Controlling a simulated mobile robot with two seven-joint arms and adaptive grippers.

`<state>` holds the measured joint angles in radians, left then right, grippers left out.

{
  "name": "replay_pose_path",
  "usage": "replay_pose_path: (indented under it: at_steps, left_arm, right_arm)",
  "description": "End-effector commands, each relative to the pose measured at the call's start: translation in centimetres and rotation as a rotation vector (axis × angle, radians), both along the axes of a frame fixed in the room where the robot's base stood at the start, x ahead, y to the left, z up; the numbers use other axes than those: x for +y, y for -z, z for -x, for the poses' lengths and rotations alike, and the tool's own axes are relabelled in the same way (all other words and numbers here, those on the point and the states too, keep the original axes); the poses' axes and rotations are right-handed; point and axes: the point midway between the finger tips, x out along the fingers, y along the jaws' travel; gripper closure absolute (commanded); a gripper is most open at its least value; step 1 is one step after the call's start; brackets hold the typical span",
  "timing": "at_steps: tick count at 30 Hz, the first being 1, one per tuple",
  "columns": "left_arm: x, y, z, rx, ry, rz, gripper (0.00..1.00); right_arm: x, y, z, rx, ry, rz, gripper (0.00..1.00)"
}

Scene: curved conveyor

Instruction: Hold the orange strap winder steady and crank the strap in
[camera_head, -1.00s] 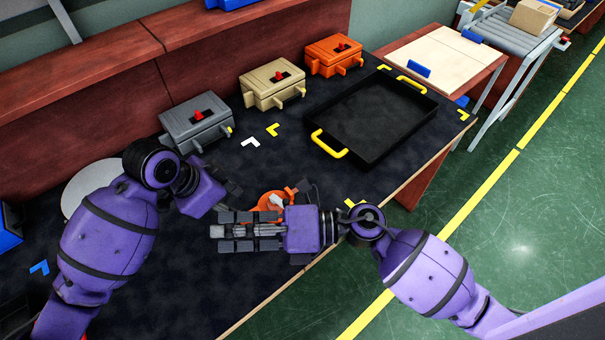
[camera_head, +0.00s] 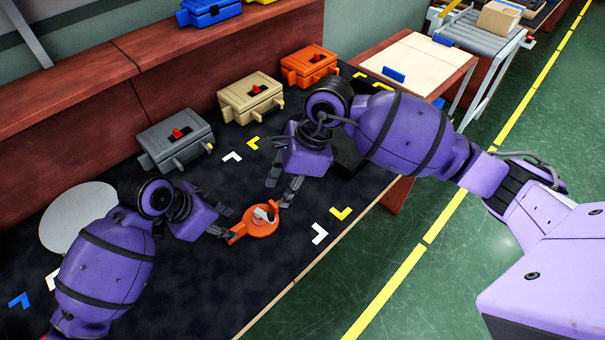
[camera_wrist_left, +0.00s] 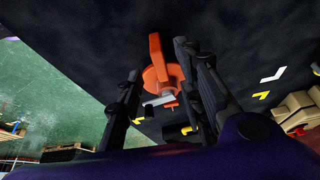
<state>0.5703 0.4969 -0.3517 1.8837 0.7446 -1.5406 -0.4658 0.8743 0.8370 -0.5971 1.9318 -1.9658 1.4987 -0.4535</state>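The orange strap winder (camera_head: 258,224) lies on the dark tabletop, with a light grey crank (camera_head: 263,213) on top and an orange grip pointing toward my left gripper. My left gripper (camera_head: 226,234) is beside that grip. In the left wrist view, its two fingers stand apart with the winder (camera_wrist_left: 162,75) showing between them; whether they touch it is unclear. My right gripper (camera_head: 278,194) is open and empty, fingers pointing down, just behind and right of the winder with a fingertip close to the crank side. The strap cannot be made out.
Grey (camera_head: 176,141), tan (camera_head: 250,97) and orange (camera_head: 309,66) boxes line the back of the table. A black tray (camera_head: 347,156) is mostly hidden behind my right arm. A white disc (camera_head: 78,215) lies at left.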

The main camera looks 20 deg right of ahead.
Motion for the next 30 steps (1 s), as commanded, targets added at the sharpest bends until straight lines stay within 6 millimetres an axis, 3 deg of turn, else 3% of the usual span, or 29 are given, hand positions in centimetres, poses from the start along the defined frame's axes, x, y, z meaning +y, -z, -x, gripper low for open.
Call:
replay_pose_path:
  at_steps: [9, 20, 27, 30]
  left_arm:
    - [-1.4, 3.6, -0.6, 0.000, 0.000, 0.000, 0.66]
    - [-1.6, 4.1, -0.7, -0.002, 0.001, 0.000, 0.66]
    - [-1.6, 4.1, -0.7, -0.001, 0.001, -0.001, 0.97]
    - [-1.6, 4.1, -0.7, -0.001, 0.001, -0.001, 1.00]
  right_arm:
    - [0.2, -0.4, -0.2, -0.008, -0.002, -0.003, 0.69]
    - [0.2, -0.4, -0.2, -0.008, -0.002, -0.004, 0.69]
    - [0.2, -0.4, -0.2, -0.007, -0.002, -0.004, 0.69]
    - [0.2, -0.4, -0.2, -0.008, -0.002, -0.004, 0.69]
